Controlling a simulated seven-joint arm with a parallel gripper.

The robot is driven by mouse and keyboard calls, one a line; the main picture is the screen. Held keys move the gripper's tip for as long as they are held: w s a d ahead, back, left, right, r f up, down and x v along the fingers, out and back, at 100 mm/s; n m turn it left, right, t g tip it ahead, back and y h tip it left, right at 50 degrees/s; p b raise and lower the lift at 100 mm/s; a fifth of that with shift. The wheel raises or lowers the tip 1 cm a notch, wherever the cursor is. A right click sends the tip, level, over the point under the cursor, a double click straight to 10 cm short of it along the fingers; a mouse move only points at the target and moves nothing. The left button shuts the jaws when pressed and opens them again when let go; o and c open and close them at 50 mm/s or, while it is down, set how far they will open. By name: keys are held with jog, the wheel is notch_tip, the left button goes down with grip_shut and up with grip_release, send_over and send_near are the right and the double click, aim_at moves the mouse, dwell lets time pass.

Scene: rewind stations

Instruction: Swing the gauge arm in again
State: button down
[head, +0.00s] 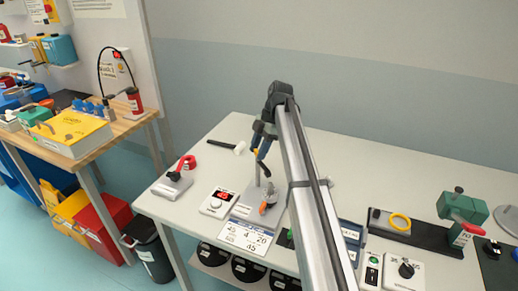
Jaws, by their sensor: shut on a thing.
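My gripper (260,154) is above the near left part of the grey table, fingers pointing down. It is shut at the top of a thin upright post (257,175), at what looks like the gauge arm. The gripper hides most of the held part, so the arm's exact angle cannot be told. Below is a grey base plate (246,211) with a grey and orange knob-like part (268,200) on it. A white card with numbers (247,235) lies at the plate's front.
Left of the plate are a box with a red display (220,200), a red-handled clamp (177,172) and a black-handled hammer (221,148). My arm crosses the table's middle and hides part of it. At right are a yellow ring (400,222) and a green device (462,208).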

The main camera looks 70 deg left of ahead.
jog(key=c, duration=0.6)
grip_release()
jog(key=shift+o, duration=0.2)
jog(key=v, duration=1.2)
jog(key=shift+w, duration=0.1)
